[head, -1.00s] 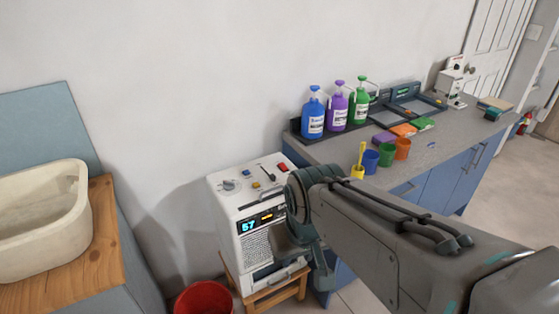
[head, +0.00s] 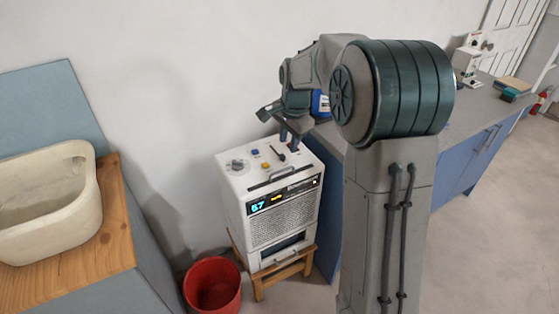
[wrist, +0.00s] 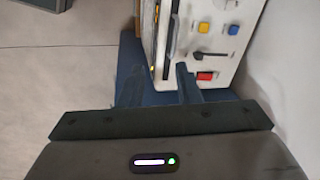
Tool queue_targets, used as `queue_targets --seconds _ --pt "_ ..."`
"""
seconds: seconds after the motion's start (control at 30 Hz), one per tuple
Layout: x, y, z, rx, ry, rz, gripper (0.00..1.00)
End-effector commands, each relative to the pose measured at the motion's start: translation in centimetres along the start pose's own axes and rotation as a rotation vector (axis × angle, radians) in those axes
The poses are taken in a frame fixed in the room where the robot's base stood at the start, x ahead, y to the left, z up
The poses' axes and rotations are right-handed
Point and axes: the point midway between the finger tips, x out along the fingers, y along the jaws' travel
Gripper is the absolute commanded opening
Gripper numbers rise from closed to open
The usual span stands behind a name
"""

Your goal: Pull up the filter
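The white machine (head: 275,215) stands on a small wooden stool and shows 57 on its front display. A dark slot with a grey handle (head: 283,173) runs along the front edge of its top; this looks like the filter's top. In the wrist view the dark slot (wrist: 172,38) is beyond the fingers. My gripper (head: 286,135) is above the right back part of the machine's top. In the wrist view my gripper's fingers (wrist: 158,84) are apart with nothing between them. The right finger is close to the red button (wrist: 205,76).
The machine's top also has a dial (head: 238,166), a blue button (head: 255,152), a yellow button (head: 266,165) and a black lever (head: 277,152). A red bucket (head: 212,286) stands at front left. A blue counter (head: 455,165) is at right. My arm hides most of its bottles.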

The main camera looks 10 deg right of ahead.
Motion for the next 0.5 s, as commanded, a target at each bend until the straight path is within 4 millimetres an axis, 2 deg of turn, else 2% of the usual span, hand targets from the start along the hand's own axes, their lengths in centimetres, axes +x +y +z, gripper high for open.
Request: queue_targets --seconds 0.1,0.2,0.37,0.5 --pt "1.9 -1.8 -1.3 0.104 -0.013 0.001 0.30" --pt "2.8 -2.7 -1.9 0.158 -0.019 0.000 0.30" --pt "3.8 -3.1 -2.2 0.190 -0.023 0.002 0.30" --pt "5.7 -3.0 -2.1 0.189 -0.024 0.004 0.30"
